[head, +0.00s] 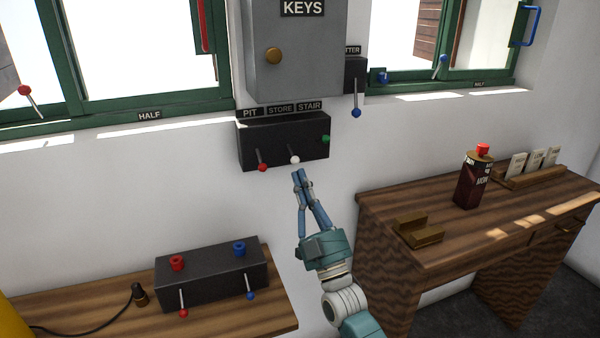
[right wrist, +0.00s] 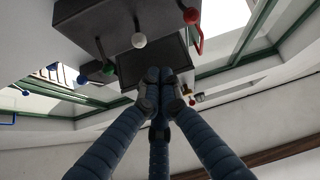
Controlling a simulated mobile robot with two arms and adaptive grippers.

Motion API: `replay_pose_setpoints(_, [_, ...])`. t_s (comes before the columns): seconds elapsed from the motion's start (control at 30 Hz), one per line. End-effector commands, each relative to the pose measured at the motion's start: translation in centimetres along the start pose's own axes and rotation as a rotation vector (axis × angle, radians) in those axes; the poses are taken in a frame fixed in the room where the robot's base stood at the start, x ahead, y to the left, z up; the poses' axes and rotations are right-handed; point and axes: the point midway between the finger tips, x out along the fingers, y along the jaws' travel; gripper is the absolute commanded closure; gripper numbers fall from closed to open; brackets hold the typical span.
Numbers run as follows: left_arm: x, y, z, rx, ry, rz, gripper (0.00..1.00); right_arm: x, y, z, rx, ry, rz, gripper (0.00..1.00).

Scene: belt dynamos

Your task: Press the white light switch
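A black switch box (head: 284,142) is on the wall below the grey KEYS cabinet. The white switch (head: 295,160) is a small ball-ended lever at the middle of the box, under the STORE label. A red-tipped lever (head: 262,167) is to its left and a green knob (head: 325,139) to its right. My right gripper (head: 299,174) is just below the white ball, with its fingers brought together and nothing seen between them. In the right wrist view the white ball (right wrist: 139,40) is beyond the fingertips (right wrist: 160,76); a small gap shows. My left gripper is not in view.
The grey cabinet (head: 295,60) hangs directly above the switch box. A lever with a blue ball (head: 356,112) is to the right. A black box with levers (head: 212,274) sits on the lower left bench. A wooden desk (head: 470,230) with a dark bottle (head: 473,182) stands at right.

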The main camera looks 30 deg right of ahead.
Motion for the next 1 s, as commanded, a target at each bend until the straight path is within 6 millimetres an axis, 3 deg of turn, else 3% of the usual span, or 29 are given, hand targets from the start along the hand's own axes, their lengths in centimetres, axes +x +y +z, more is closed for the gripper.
replay_pose_setpoints(0.1, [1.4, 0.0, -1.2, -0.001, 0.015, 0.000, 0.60, -2.3, -0.2, 1.5, 0.000, -0.003, 0.000, 1.00])
replay_pose_setpoints(0.3, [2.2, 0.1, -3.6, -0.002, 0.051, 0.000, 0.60, -4.6, -0.4, 2.6, -0.001, -0.001, -0.001, 1.00])
replay_pose_setpoints(0.7, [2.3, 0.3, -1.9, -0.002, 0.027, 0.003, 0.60, -5.2, -0.4, 2.8, -0.001, 0.001, 0.000, 1.00])
replay_pose_setpoints(1.0, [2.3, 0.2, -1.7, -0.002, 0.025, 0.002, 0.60, -5.2, -0.4, 2.8, 0.000, 0.001, 0.000, 1.00])
